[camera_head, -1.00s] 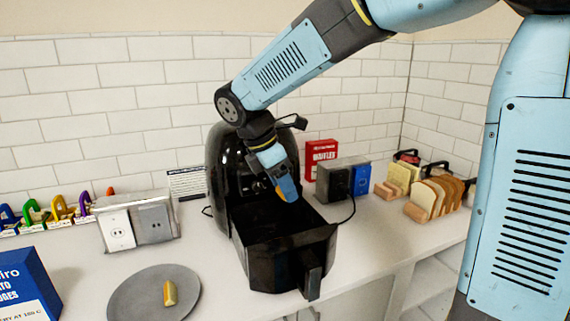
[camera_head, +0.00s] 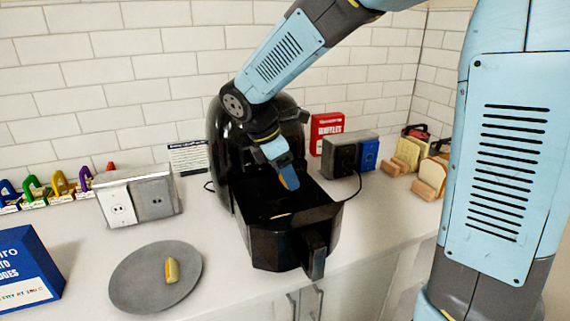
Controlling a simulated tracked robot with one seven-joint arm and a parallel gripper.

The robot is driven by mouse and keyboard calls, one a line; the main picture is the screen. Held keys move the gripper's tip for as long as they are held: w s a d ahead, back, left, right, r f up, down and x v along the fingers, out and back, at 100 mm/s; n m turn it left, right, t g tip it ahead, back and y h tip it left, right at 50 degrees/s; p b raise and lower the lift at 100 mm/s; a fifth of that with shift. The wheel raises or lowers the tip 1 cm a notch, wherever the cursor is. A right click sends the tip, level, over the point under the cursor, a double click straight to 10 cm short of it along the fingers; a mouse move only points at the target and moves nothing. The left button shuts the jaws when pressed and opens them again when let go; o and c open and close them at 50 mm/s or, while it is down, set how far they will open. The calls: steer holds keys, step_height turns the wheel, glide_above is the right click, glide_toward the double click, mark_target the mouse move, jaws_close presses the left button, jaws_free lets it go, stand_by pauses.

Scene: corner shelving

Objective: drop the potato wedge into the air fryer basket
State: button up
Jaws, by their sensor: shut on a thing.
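A thin yellow piece (camera_head: 281,215), likely another wedge, shows inside the basket. One more potato wedge (camera_head: 172,270) lies on the round grey plate (camera_head: 130,280) at front left.
A socket box (camera_head: 150,200) stands left of the fryer and another (camera_head: 343,154) right of it, with a cable. A red waffle box (camera_head: 325,130), toast racks (camera_head: 410,155) and a blue box (camera_head: 25,265) stand around. White counter is free between plate and basket.

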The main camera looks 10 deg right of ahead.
steer(key=shift+f, duration=0.25)
steer(key=o, duration=1.1)
steer(key=shift+r, duration=0.1)
steer(key=v, duration=1.3)
steer(key=shift+a+r, duration=0.1)
steer(key=shift+r, duration=0.15)
